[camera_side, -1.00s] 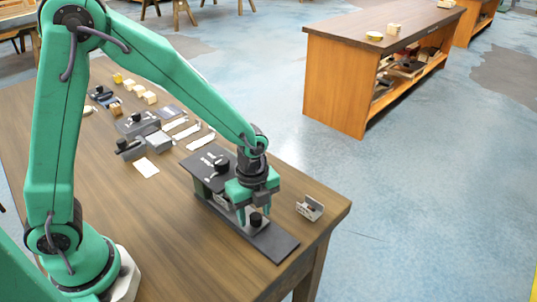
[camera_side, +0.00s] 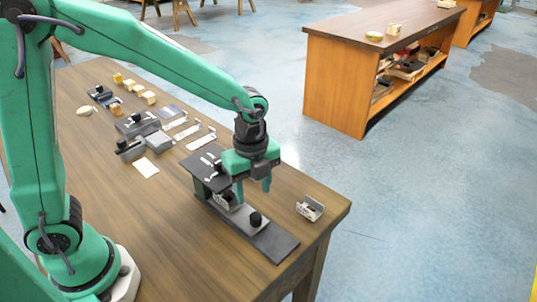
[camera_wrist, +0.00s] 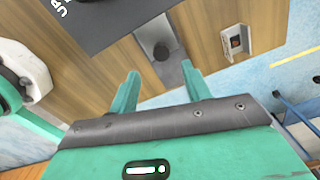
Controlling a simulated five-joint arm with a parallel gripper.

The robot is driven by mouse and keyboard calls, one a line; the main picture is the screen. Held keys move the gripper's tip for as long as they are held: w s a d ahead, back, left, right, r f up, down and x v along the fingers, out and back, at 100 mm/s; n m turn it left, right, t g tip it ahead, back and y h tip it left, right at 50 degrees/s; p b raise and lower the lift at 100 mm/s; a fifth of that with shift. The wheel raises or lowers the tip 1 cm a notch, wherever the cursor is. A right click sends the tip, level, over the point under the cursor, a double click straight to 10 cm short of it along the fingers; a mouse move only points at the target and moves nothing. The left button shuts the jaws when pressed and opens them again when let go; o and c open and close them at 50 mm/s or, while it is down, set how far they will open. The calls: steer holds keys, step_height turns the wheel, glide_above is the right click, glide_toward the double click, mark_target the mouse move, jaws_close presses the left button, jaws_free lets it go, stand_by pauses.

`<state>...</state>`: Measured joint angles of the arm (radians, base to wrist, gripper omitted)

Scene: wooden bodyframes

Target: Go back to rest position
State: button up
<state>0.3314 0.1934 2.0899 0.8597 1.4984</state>
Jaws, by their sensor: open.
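My gripper (camera_side: 253,190) is open and empty. In the side view it hangs above a dark fixture (camera_side: 275,243) near the table's right end. The fixture carries a grey plate with a black knob (camera_side: 256,219) and a small metal bracket (camera_side: 228,200), partly behind my gripper's finger. In the wrist view the two green fingers of my gripper (camera_wrist: 158,90) are spread apart, with the black knob (camera_wrist: 161,53) beyond them.
A small metal bracket (camera_side: 310,208) stands on the table near its right corner. Fixtures, metal strips and yellowish blocks (camera_side: 150,98) lie farther back. The wooden table (camera_side: 150,220) is clear in front. An orange workbench (camera_side: 335,85) stands apart.

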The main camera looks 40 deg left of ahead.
stand_by(0.3)
steer(key=s+a+r+n+t, duration=0.5)
steer(key=s+a+r+n, duration=0.7)
steer(key=n, duration=0.9)
steer(key=shift+s+r+t, duration=0.3)
steer(key=shift+r, duration=0.3)
